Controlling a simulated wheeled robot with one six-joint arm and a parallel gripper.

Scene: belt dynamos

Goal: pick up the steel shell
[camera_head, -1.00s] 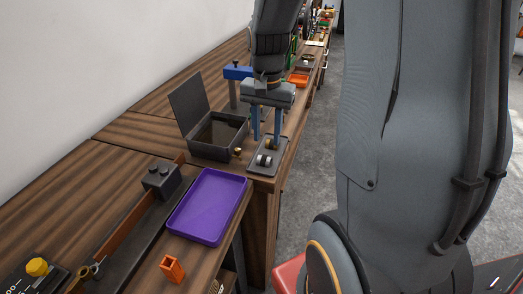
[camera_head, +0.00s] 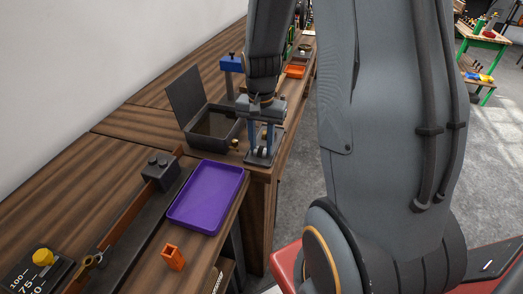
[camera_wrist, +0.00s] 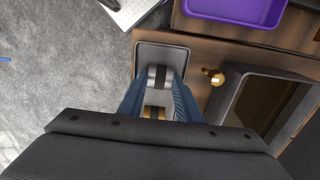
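The steel shell (camera_wrist: 157,76), a small silver cylinder with a dark band, sits on a small grey tray (camera_wrist: 177,50) in the wrist view. A brass piece (camera_wrist: 154,112) lies on the same tray, nearer my gripper's body and partly hidden. My gripper (camera_head: 261,151) points down over the tray in the head view, its two blue fingers apart. In the wrist view the fingers (camera_wrist: 159,80) come down on either side of the steel shell. I cannot tell whether they touch it. In the head view the shell (camera_head: 262,152) shows small between the fingers.
An open dark box (camera_head: 213,143) with a raised lid stands left of the tray, with a small brass knob (camera_wrist: 215,77) between. A purple tray (camera_head: 207,197) and an orange block (camera_head: 172,257) are nearer. The bench edge is close on the right, with open floor beyond.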

